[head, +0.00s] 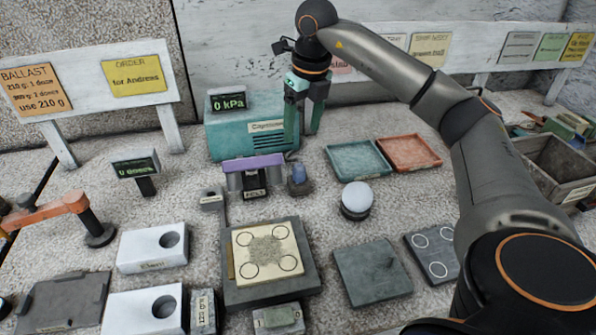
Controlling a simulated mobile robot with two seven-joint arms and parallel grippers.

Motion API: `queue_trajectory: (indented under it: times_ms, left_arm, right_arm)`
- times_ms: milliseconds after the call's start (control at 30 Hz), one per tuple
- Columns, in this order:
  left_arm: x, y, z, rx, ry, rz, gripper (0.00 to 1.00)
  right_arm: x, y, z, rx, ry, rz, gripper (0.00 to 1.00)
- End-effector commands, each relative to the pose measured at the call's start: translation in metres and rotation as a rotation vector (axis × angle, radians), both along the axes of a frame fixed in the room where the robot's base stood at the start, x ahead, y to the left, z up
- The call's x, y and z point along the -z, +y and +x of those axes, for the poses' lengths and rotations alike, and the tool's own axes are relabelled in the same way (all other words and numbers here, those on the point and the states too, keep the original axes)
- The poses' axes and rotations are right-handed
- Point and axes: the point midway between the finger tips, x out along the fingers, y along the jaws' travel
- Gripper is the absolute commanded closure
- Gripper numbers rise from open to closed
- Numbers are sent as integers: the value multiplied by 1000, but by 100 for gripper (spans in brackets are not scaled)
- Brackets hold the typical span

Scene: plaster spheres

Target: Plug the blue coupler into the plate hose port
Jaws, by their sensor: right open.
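The blue coupler (299,174) stands upright on a small dark base, just right of the purple-topped stand. My right gripper (303,138) points down with its teal fingers apart and empty. It is above and behind the coupler in the picture, in front of the teal pump box, and not touching the coupler as far as I can tell. A pale square plate (267,252) with ring marks lies on a dark base (232,293) at front centre. The hose port cannot be made out clearly; a small grey block (212,198) sits behind the plate's left corner. My left gripper is out of view.
The teal pump box (230,137) carries a display reading 0 kPa. The purple-topped stand (253,163) is close left of the coupler.

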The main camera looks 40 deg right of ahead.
Motion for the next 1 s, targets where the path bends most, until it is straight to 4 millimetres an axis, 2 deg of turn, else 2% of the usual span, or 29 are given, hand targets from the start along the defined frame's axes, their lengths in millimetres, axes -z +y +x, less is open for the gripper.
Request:
queue_trajectory:
  times_ms: [167, 400, 667, 900, 1000]
  left_arm:
    - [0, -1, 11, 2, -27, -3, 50]
    - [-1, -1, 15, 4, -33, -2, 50]
    - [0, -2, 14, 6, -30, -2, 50]
    - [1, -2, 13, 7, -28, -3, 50]
    - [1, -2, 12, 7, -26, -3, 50]
  right_arm:
    - [20, -1, 1, 1, 2, -1, 26]
    - [62, -1, 7, 1, 3, 0, 26]
    - [83, -2, 10, 1, 1, -1, 26]
    - [119, -3, 11, 1, 3, 0, 26]
    - [128, -3, 13, 1, 0, 1, 26]
